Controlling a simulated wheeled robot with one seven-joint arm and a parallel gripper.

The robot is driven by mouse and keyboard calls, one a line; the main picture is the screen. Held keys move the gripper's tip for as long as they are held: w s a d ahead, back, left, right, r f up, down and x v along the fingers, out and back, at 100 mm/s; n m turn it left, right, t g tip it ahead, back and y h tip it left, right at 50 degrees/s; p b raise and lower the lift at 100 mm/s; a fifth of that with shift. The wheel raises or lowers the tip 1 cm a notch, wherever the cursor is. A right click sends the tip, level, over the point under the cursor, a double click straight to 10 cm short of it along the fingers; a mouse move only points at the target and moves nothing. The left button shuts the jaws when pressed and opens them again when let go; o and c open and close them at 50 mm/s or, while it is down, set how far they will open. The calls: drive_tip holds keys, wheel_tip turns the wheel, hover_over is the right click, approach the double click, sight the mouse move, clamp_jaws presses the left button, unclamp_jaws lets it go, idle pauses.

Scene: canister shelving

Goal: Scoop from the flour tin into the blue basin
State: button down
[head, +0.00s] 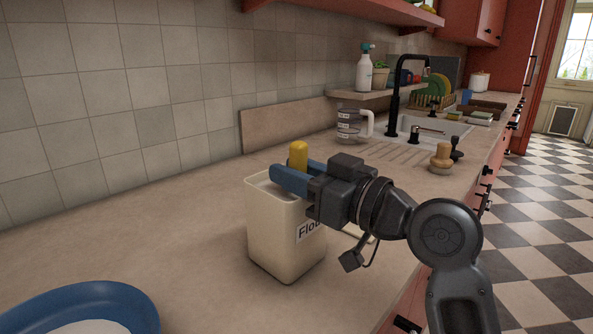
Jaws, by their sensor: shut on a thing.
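The flour tin (271,245) is a cream, square, open-topped container with a "Flour" label, upright on the counter near the middle of the head view. My gripper (292,174) is over the tin's top, its blue fingers shut on a yellow handle (298,153) that stands upright. The handle appears to be the scoop's; its lower part is hidden by the fingers and the tin. The blue basin (139,302) is at the bottom left, partly cut off by the frame. Something white (92,327) shows inside it.
The counter (165,230) is clear between the basin and the tin. Behind the gripper stand a clear jug (350,124), a wooden-handled brush (441,158), and a sink with a black tap (395,95). A tiled wall (130,90) runs along the back.

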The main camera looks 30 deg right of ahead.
drive_tip(key=f, duration=0.3)
drive_tip(key=shift+w+a+f+g, duration=0.15)
drive_tip(key=shift+w+a+g, duration=0.1)
drive_tip(key=shift+g, duration=0.15)
drive_tip(key=shift+w+r+p, duration=0.1)
drive_tip(key=shift+r+p, duration=1.65)
drive_tip(key=shift+r, duration=0.15)
drive_tip(key=shift+d+r+p, duration=0.15)
drive_tip(key=shift+r+p, duration=2.05)
drive_tip(key=shift+r, duration=0.75)
drive_tip(key=shift+f, duration=0.1)
